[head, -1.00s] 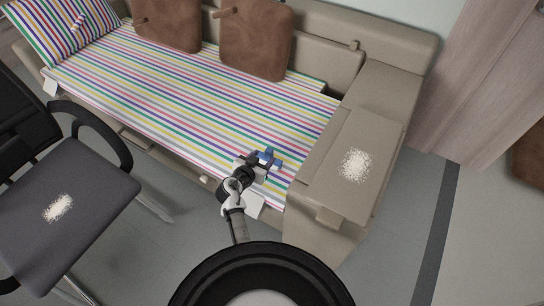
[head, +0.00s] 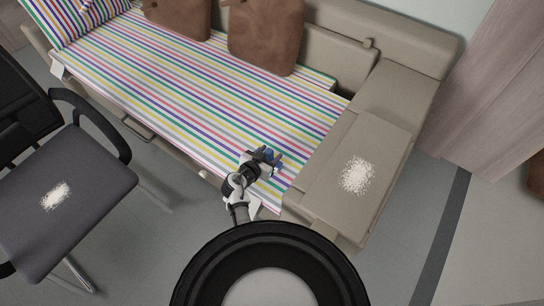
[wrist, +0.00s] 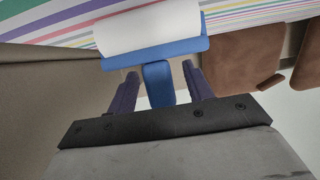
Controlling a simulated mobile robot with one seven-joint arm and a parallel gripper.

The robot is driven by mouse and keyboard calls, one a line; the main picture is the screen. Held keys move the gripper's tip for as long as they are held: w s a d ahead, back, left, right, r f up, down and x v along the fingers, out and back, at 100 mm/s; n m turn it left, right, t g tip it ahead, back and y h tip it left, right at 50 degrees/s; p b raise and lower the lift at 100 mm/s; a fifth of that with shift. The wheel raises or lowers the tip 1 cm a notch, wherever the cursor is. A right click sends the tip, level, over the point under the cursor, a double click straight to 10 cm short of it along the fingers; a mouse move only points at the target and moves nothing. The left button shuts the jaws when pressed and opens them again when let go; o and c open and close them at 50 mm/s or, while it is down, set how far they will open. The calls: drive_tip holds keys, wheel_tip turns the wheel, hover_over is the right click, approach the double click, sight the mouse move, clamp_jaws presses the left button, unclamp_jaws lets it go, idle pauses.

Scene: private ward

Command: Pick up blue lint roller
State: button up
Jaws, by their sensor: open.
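The blue lint roller (wrist: 158,80) shows in the wrist view, with a white roll (wrist: 145,28) above its blue frame and a short blue handle pointing toward my gripper. My gripper (wrist: 160,78) is open, with one finger on each side of the handle and a visible gap on both sides. In the head view the lint roller is mostly hidden by my gripper (head: 272,156), with a little blue showing between the fingers. It lies on the striped sofa bed (head: 190,90) near its right end.
A beige armrest (head: 375,135) with a patch of white specks (head: 357,176) stands just right of my gripper. Brown cushions (head: 265,37) lean on the backrest. A dark chair (head: 65,200) with white specks on its seat stands at left.

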drive_tip(key=c, duration=1.1)
